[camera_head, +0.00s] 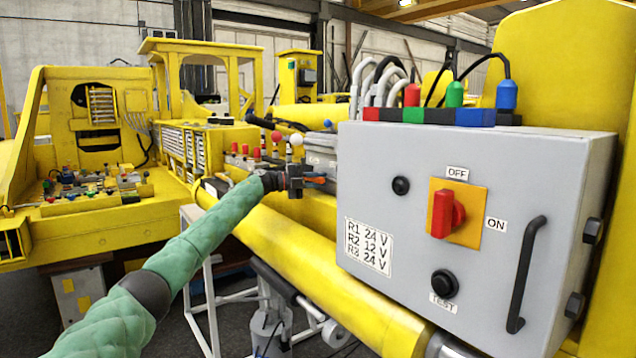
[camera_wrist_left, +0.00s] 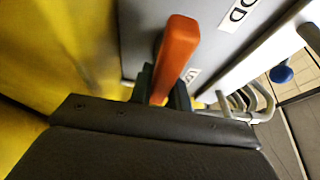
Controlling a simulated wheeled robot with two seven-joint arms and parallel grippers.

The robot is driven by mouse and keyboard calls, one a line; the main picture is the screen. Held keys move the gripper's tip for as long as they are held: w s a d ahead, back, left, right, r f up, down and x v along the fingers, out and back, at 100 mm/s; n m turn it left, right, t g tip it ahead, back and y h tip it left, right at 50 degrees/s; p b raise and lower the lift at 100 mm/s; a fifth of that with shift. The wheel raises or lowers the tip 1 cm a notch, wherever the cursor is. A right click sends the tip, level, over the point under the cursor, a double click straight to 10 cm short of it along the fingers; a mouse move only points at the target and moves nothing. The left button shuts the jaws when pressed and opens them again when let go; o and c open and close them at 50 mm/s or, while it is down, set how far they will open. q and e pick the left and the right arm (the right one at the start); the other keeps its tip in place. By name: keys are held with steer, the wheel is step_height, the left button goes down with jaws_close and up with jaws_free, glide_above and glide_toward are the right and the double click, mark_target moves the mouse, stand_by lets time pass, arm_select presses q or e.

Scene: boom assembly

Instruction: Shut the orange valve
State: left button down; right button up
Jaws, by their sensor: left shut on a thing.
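The orange valve handle (camera_wrist_left: 176,55) stands between the fingers of my left gripper (camera_wrist_left: 165,88) in the left wrist view, and the gripper is shut on it. In the head view my left arm reaches in from the left, and the left gripper (camera_head: 305,179) is at the side of a grey box (camera_head: 320,150). A small part of the orange handle (camera_head: 316,180) shows at its fingertips. The valve's body is hidden. My right gripper is not in view.
A large grey control box (camera_head: 370,280) with a red switch (camera_head: 447,214) and a black handle (camera_head: 527,275) fills the right. A yellow boom (camera_head: 290,270) runs below my left arm. Levers with red and white knobs (camera_head: 296,139) stand just behind the gripper.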

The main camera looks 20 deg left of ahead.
mark_target(314, 181)
arm_select(q)
steer(key=shift+f, duration=0.15)
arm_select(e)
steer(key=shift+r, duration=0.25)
arm_select(q)
steer(key=c, duration=1.3)
jaws_free()
steer(key=shift+a, duration=0.1)
steer(key=shift+s+a, duration=0.15)
steer(key=b+v, duration=0.2)
steer(key=v, duration=0.4)
steer(key=shift+a, duration=0.2)
steer(key=shift+s+a+b, duration=0.25)
steer(key=shift+a+b, duration=0.05)
steer(key=shift+a, duration=0.1)
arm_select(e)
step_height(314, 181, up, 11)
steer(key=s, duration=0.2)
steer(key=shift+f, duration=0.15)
